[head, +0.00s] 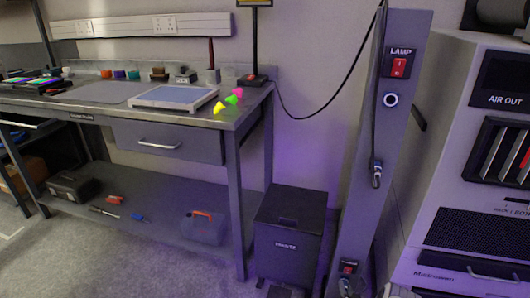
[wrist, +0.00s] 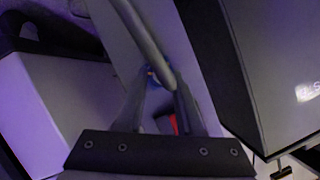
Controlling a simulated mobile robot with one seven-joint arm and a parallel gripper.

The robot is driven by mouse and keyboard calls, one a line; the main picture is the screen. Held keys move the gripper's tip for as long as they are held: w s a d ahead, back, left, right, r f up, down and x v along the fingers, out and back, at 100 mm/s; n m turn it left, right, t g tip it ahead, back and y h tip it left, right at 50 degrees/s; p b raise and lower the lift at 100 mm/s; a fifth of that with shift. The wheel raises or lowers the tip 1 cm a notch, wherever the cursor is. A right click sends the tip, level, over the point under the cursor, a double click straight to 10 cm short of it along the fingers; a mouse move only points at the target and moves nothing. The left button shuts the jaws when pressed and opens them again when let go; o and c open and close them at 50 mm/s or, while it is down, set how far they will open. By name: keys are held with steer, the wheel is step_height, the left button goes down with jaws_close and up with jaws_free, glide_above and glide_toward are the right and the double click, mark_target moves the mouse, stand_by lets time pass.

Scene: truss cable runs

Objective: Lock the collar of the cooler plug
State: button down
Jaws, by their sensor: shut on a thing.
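In the wrist view my gripper (wrist: 163,92) is shut on the cooler plug, at the end of a thick grey cable (wrist: 146,42). A small blue part (wrist: 151,75) shows at the fingertips. The fingers and cable hide most of the plug and its collar, so I cannot tell whether the collar is turned. A red switch (wrist: 174,123) shows between the fingers. In the head view a red switch (head: 348,268) is low on the grey post (head: 352,215), with a small connector (head: 345,286) below it.
The post also carries a lamp switch (head: 400,67) and an upper plug (head: 376,174) with a dark cable. A black bin (head: 288,240) stands close left of the post. The cooler cabinet (head: 455,200) stands close right. A workbench (head: 175,115) is at left.

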steer(key=shift+d, duration=0.1)
steer(key=shift+d+f+m+t+y, duration=0.1)
steer(key=shift+m+t+y, duration=0.2)
steer(key=shift+m+y, duration=0.45)
steer(key=shift+c, duration=2.3)
jaws_free()
steer(key=shift+h, duration=0.25)
steer(key=shift+s+a+p, duration=0.25)
steer(key=shift+s+p, duration=0.05)
steer(key=shift+s, duration=0.5)
steer(key=shift+s+a+p, duration=0.25)
steer(key=shift+s+p, duration=0.05)
steer(key=shift+s, duration=0.5)
steer(key=shift+s+a+p, duration=0.25)
steer(key=shift+s+p, duration=0.05)
steer(key=shift+s, duration=0.5)
